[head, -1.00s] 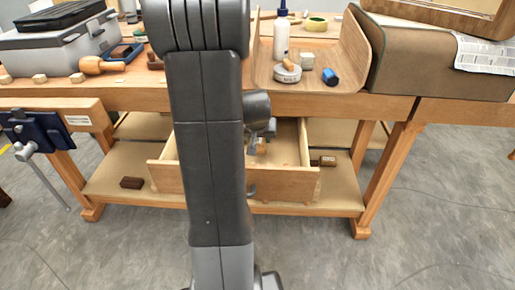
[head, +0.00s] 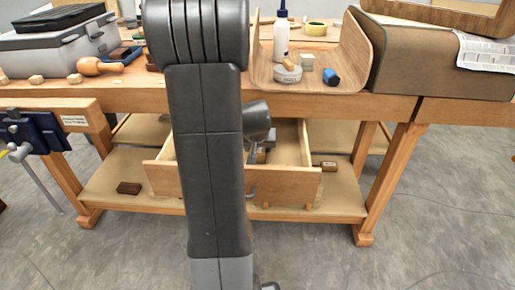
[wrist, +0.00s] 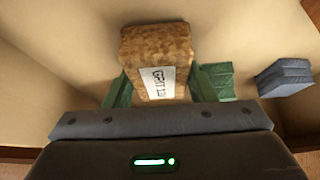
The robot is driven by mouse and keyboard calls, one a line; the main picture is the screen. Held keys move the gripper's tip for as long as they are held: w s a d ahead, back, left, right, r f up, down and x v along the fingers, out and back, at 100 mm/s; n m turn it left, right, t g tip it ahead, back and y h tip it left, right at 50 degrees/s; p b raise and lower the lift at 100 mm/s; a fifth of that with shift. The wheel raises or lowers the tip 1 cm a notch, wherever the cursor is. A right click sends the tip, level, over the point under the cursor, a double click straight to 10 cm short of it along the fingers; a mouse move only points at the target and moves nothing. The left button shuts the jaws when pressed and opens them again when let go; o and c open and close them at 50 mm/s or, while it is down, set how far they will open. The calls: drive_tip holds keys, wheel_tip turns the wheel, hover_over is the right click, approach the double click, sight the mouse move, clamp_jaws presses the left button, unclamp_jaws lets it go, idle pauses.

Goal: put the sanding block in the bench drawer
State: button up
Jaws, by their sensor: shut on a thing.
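The sanding block (wrist: 156,55) is a brown, cork-like block with a white grit label, in the wrist view. My gripper (wrist: 155,88) is shut on it, one green finger on each side. The bench drawer (head: 285,182) is pulled open under the bench top in the head view, partly hidden behind my arm. My gripper (head: 262,152) is over or inside the drawer there, mostly hidden. The wrist view shows pale drawer walls around the block. I cannot tell whether the block touches the drawer floor.
In the wrist view, a green block (wrist: 218,78) and a blue-grey block (wrist: 285,77) lie right of the sanding block. Dark brown blocks (head: 129,188) (head: 328,166) lie on the lower shelf beside the drawer. The bench top above holds a bottle (head: 281,40) and a toolbox (head: 60,45).

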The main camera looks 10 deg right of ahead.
drive_tip(key=o, duration=1)
drive_tip(key=shift+s+a+f, duration=0.1)
drive_tip(key=shift+s+f, duration=0.2)
drive_tip(key=shift+f, duration=0.55)
drive_tip(key=shift+r, duration=0.1)
drive_tip(key=shift+w+r+p, duration=0.1)
drive_tip(key=shift+r+p, duration=0.45)
drive_tip(key=shift+p, duration=0.15)
drive_tip(key=p+v, duration=0.1)
drive_tip(key=v, duration=0.3)
drive_tip(key=p+v, duration=0.1)
drive_tip(key=v, duration=0.3)
drive_tip(key=p+v, duration=0.1)
drive_tip(key=v, duration=0.3)
drive_tip(key=shift+w+r, duration=0.25)
drive_tip(key=shift+w, duration=0.05)
